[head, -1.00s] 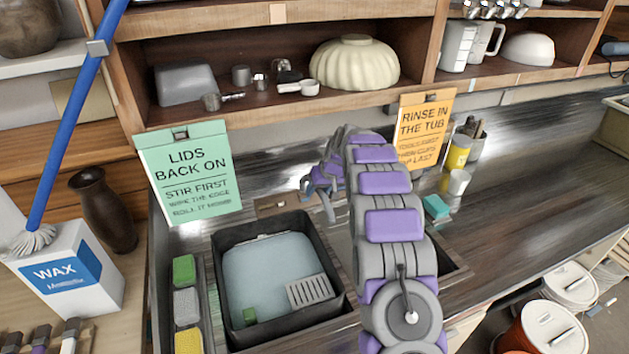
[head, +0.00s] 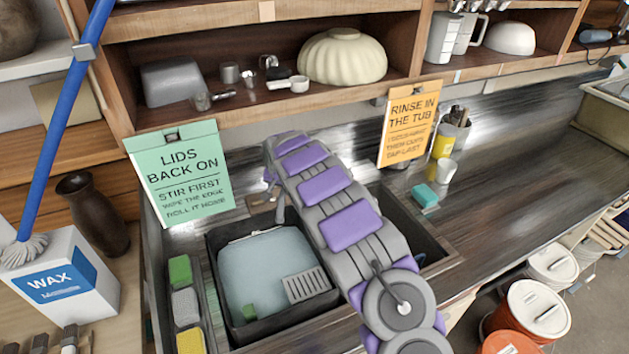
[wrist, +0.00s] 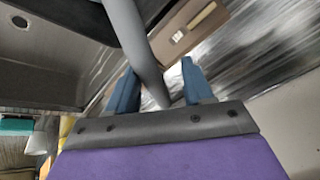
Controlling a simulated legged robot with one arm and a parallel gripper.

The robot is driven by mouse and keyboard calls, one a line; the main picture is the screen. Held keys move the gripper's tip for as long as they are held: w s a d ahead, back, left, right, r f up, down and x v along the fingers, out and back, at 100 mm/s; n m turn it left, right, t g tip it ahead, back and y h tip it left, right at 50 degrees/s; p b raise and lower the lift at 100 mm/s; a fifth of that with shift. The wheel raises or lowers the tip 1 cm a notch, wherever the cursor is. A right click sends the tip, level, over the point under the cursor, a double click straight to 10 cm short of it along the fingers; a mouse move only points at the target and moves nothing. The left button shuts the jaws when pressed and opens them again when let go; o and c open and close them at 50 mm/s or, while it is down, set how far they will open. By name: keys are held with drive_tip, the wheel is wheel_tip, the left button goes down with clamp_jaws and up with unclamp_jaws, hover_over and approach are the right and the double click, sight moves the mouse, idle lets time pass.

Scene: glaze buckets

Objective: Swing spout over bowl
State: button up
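The grey spout (head: 281,208) stands at the back of the sink, near the back right corner of the black tub (head: 225,300); my arm hides part of it. In the wrist view the spout (wrist: 128,35) runs down between the two blue fingers of my gripper (wrist: 158,68), nearer the left finger. The fingers are apart, and I cannot tell whether one touches the spout. In the head view my gripper is mostly hidden behind my arm. The right sink bowl (head: 428,240) is partly covered by my arm; a bowl with a drain (wrist: 35,50) shows in the wrist view.
The tub holds pale water and a grate (head: 306,285). Sponges (head: 185,305) line its left side. A green sign (head: 180,180) and an orange sign (head: 408,125) hang from the shelf above. A teal sponge (head: 425,195) and cup (head: 446,170) stand right.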

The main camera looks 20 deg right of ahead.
drive_tip(key=shift+w+a+m, duration=0.2)
drive_tip(key=shift+a+m, duration=0.2)
drive_tip(key=shift+a, duration=0.25)
drive_tip(key=v, duration=0.2)
drive_tip(key=d+v, duration=0.1)
drive_tip(key=v, duration=0.2)
drive_tip(key=shift+d+r, duration=0.15)
drive_tip(key=a+v, duration=0.1)
drive_tip(key=v, duration=1.1)
drive_tip(key=s+d+r+g+b, duration=0.1)
drive_tip(key=s+d, duration=0.1)
drive_tip(key=s, duration=0.4)
drive_tip(key=s+d+r+n+h+b, duration=0.1)
drive_tip(key=s+d, duration=0.2)
drive_tip(key=s, duration=0.4)
drive_tip(key=shift+d+g, duration=0.3)
drive_tip(key=shift+g, duration=0.1)
drive_tip(key=shift+r, duration=0.1)
